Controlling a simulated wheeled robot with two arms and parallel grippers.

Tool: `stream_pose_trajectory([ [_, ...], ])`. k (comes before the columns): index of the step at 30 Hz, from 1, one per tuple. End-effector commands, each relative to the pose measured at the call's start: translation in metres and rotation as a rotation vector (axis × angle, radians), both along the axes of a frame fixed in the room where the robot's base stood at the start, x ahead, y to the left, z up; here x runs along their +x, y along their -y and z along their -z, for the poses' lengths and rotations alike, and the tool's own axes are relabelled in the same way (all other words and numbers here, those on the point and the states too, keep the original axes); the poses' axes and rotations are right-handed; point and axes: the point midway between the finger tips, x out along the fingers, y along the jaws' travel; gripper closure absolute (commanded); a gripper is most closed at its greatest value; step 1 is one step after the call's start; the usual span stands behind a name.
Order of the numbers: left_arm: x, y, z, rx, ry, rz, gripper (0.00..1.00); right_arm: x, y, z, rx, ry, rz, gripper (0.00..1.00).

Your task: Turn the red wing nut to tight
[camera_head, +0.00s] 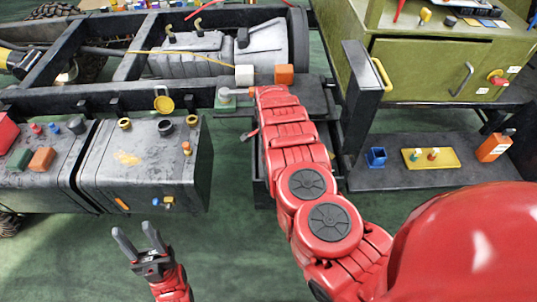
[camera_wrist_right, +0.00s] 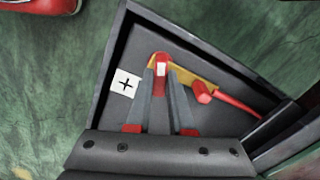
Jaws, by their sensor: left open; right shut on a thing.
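The red wing nut (camera_wrist_right: 161,57) shows in the right wrist view, with a small white patch on it. It sits at the end of a yellow-brown clamp (camera_wrist_right: 193,77) in a dark box. My right gripper (camera_wrist_right: 162,74) is shut on the wing nut, one grey finger on each side. The fingers hide part of the nut. In the head view my right arm reaches to the frame and hides the nut. My left gripper (camera_head: 138,239) is open and empty, low at the left over the green floor.
A white plus label (camera_wrist_right: 124,83) lies left of the nut, and a red cable (camera_wrist_right: 236,102) runs right from the clamp. The dark box wall (camera_wrist_right: 108,62) surrounds them. Grey tanks (camera_head: 145,165) with small parts on top stand at left. An olive cabinet (camera_head: 425,68) stands at right.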

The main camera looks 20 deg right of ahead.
Motion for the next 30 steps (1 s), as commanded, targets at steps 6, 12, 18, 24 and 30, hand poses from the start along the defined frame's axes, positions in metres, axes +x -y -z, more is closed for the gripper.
stream_pose_trajectory([
  [6, 0.0, 0.0, 0.0035, 0.0, 0.0, 0.0, 0.5, 0.0, -0.0005, 0.0006, 0.0, 0.0, 0.118, 1.0],
  [12, 0.0, 0.0, 0.0047, 0.0, 0.0, 0.0, 0.5, -0.0003, -0.0004, 0.0004, 0.001, -0.001, 0.18, 1.0],
  [18, 0.0001, 0.0, 0.005, 0.0, 0.0, 0.0, 0.5, -0.0002, -0.0002, 0.0002, 0.001, 0.0, 0.202, 1.0],
  [24, 0.0, 0.0, 0.005, 0.0, 0.0, 0.0, 0.5, -0.0002, -0.0002, 0.0002, 0.001, 0.0, 0.203, 1.0],
  [30, 0.0001, 0.0, 0.005, 0.0, 0.0, 0.0, 0.5, -0.0002, -0.0002, 0.0002, 0.001, 0.0, 0.202, 0.69],
])
